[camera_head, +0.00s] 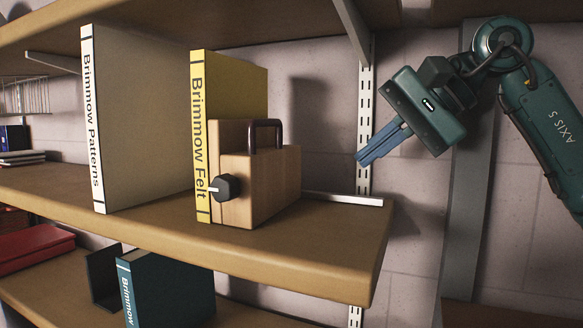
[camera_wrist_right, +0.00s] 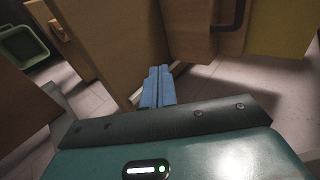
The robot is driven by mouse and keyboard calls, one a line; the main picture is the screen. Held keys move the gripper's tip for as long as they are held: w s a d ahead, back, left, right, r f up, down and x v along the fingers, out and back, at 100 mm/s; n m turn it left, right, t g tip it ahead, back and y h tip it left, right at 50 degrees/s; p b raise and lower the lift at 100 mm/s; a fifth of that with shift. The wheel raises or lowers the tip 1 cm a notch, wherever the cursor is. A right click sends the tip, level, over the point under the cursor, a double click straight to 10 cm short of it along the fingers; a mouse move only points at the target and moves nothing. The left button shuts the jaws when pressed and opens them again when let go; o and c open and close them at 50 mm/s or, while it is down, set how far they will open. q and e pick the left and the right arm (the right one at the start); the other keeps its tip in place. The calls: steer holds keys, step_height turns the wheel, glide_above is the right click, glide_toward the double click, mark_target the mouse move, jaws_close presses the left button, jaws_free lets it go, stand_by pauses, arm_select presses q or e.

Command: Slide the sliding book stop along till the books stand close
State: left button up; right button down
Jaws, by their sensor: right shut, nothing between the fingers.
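The sliding book stop (camera_head: 262,185) is a pale wooden block with a dark handle on top and a black knob on its front. It stands on the middle shelf, right against the yellow book "Brimmow Felt" (camera_head: 202,140). The cream book "Brimmow Patterns" (camera_head: 92,130) stands upright further left, with a wide gap between the two books. My right gripper (camera_head: 363,160) is shut and empty, in the air right of the stop and apart from it. The wrist view shows its blue fingers (camera_wrist_right: 158,88) below the stop (camera_wrist_right: 188,32). My left gripper is out of view.
A metal rail (camera_head: 345,199) runs along the shelf (camera_head: 300,260) to the right of the stop; that stretch is clear. A slotted upright (camera_head: 364,120) and bracket stand behind. A shelf board (camera_head: 200,15) is overhead. A teal book (camera_head: 170,288) stands on the shelf below.

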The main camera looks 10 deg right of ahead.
mark_target(287, 206)
steer(key=shift+d+f+n+g, duration=0.1)
steer(key=shift+d+n+g, duration=0.2)
steer(key=shift+g, duration=0.1)
steer(key=shift+a+f, duration=0.1)
steer(key=shift+f, duration=0.15)
steer(key=p+x, duration=0.1)
steer(key=x, duration=0.8)
steer(key=shift+s+a+f, duration=0.1)
steer(key=shift+a, duration=0.2)
steer(key=shift+w+a+r+p, duration=0.2)
steer(key=shift+w+a+p, duration=0.25)
steer(key=shift+w+a, duration=0.6)
steer(key=shift+a, duration=0.45)
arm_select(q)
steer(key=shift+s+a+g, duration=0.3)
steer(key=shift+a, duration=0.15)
arm_select(e)
steer(key=shift+f, duration=0.1)
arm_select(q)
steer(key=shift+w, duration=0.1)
